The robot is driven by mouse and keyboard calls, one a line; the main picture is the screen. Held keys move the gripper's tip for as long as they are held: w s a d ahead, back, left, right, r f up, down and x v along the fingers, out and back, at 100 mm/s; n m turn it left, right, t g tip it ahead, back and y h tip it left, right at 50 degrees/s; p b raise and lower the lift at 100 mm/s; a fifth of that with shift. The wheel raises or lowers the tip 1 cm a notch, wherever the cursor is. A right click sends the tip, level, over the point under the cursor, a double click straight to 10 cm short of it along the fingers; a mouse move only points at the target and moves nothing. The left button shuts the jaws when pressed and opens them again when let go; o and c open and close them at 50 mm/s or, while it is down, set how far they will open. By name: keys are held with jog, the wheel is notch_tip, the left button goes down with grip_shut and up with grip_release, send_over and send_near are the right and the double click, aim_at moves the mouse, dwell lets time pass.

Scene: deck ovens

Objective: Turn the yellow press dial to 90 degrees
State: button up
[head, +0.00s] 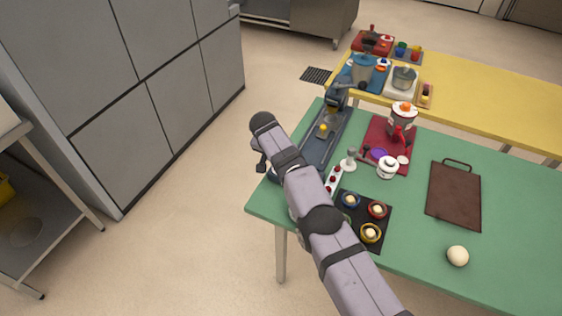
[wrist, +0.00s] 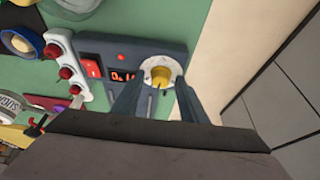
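In the wrist view the yellow press dial (wrist: 160,76) sits on a round pale plate at one end of a dark blue-grey panel (wrist: 113,48). The panel also carries a red-lit display (wrist: 124,76) and a red switch (wrist: 91,68). My gripper (wrist: 159,84) is open, its two fingers apart on either side of the dial in the picture; I cannot tell whether they touch it. In the head view the dark press (head: 328,138) stands at the left end of the green table. My arm hides the dial and gripper fingertips there.
A white strip with red knobs (wrist: 65,64) lies beside the panel; it also shows in the head view (head: 333,180). A black tray with coloured rings (head: 357,215), a red mat (head: 376,151) and a brown board (head: 455,197) are on the green table (head: 520,215). Open floor lies left.

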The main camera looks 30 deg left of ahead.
jog(key=shift+r, duration=0.15)
jog(key=shift+r+p, duration=0.35)
jog(key=shift+p, duration=0.4)
jog(key=p+v, duration=0.2)
jog(key=p, duration=0.2)
jog(key=shift+s, duration=0.1)
jog(key=shift+b+v, duration=0.55)
jog(key=shift+v, duration=0.7)
jog(key=shift+b+v, duration=0.3)
jog(key=shift+v, duration=0.65)
jog(key=shift+s, duration=0.1)
